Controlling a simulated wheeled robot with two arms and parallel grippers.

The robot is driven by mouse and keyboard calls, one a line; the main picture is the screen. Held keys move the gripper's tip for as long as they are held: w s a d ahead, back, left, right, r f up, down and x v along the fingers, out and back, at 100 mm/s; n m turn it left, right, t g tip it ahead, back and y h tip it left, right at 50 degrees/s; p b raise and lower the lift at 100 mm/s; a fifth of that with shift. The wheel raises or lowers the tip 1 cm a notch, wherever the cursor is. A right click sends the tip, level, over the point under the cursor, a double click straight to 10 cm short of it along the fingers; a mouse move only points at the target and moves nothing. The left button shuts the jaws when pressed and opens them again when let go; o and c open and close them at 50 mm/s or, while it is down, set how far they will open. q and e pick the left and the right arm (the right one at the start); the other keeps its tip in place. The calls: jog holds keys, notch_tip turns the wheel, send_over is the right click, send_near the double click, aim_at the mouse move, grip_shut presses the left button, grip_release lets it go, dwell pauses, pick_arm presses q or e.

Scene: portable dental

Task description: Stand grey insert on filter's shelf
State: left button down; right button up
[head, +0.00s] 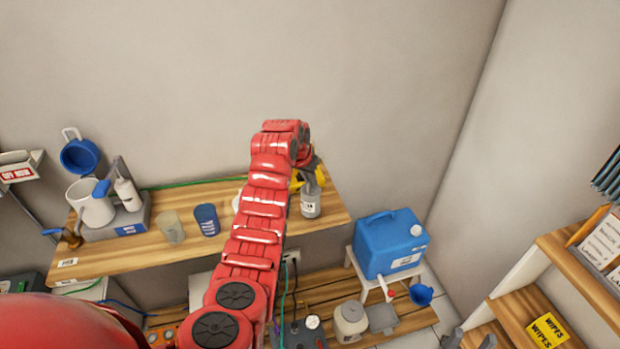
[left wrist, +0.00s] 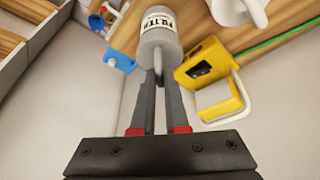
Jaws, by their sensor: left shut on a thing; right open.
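The grey insert (head: 310,203) is a grey cylinder with a white label, at the right end of the upper wooden shelf (head: 268,230). In the left wrist view the insert (left wrist: 159,48) shows a label reading "FILTER". My left gripper (head: 312,178) is above the insert and shut on its narrow top part. The insert looks roughly upright in the head view; I cannot tell if its base touches the shelf. My right gripper (head: 473,342) shows only its fingertips at the bottom edge, apart and empty.
A yellow device (left wrist: 210,72) sits close beside the insert. Cups (head: 207,220) and a white jug (head: 92,203) stand further left on the shelf. A blue canister (head: 390,243) stands on a stool lower right. The bare wall is behind.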

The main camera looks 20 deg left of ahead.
pick_arm(q)
jog(key=shift+f+b, duration=0.4)
jog(key=shift+f, duration=0.25)
jog(key=c, duration=0.8)
grip_release()
jog(key=shift+c, duration=0.2)
